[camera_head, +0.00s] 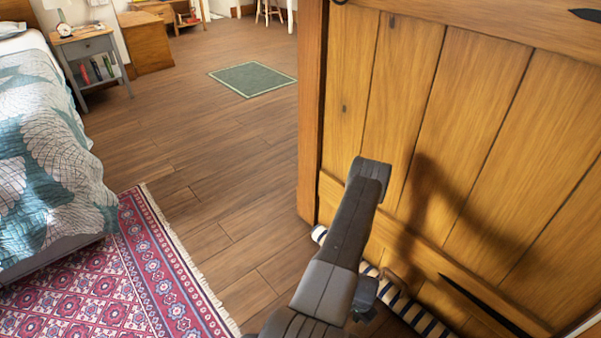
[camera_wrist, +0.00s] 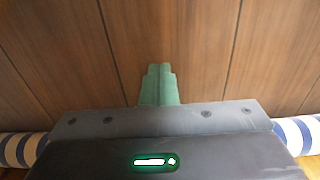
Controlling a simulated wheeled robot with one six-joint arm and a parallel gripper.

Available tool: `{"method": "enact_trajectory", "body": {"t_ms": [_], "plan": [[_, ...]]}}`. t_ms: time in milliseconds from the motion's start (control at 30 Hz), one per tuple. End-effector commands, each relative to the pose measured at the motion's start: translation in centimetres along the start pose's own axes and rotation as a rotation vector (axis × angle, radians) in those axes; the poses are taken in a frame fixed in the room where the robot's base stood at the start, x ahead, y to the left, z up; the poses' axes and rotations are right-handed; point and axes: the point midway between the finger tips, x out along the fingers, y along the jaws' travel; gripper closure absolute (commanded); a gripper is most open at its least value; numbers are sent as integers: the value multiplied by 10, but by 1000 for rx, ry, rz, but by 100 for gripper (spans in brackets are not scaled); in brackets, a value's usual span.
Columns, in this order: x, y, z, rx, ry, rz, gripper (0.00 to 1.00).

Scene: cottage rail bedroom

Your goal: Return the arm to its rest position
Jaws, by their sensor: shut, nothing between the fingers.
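My gripper (camera_wrist: 160,70) shows in the wrist view as two green fingers pressed together, with nothing between them. Dark wooden planks fill the view beyond the fingertips; I cannot tell how far off they are. In the head view my arm (camera_head: 340,235) rises from the bottom middle and bends at its top, close in front of a wooden plank door (camera_head: 470,120). The arm casts a shadow on the door. My gripper cannot be made out in the head view.
A blue-and-white striped roll (camera_head: 400,303) lies along the door's foot; it also shows in the wrist view (camera_wrist: 300,133). A bed (camera_head: 40,150), a patterned rug (camera_head: 140,270) and a grey nightstand (camera_head: 88,48) are at left. Wooden floor (camera_head: 215,150) is clear up to a green mat (camera_head: 252,78).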

Motion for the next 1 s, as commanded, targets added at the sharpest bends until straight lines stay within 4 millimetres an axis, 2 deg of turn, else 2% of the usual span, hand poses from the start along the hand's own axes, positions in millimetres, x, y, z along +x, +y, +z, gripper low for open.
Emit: {"method": "enact_trajectory", "body": {"t_ms": [33, 100, 333, 1000], "plan": [[-15, 0, 0, 0, 1, 0, 100], [-27, 0, 0, 0, 1, 0, 100], [-53, 0, 0, 0, 0, 0, 100], [-64, 2, 3, 5, -12, 6, 100]]}}
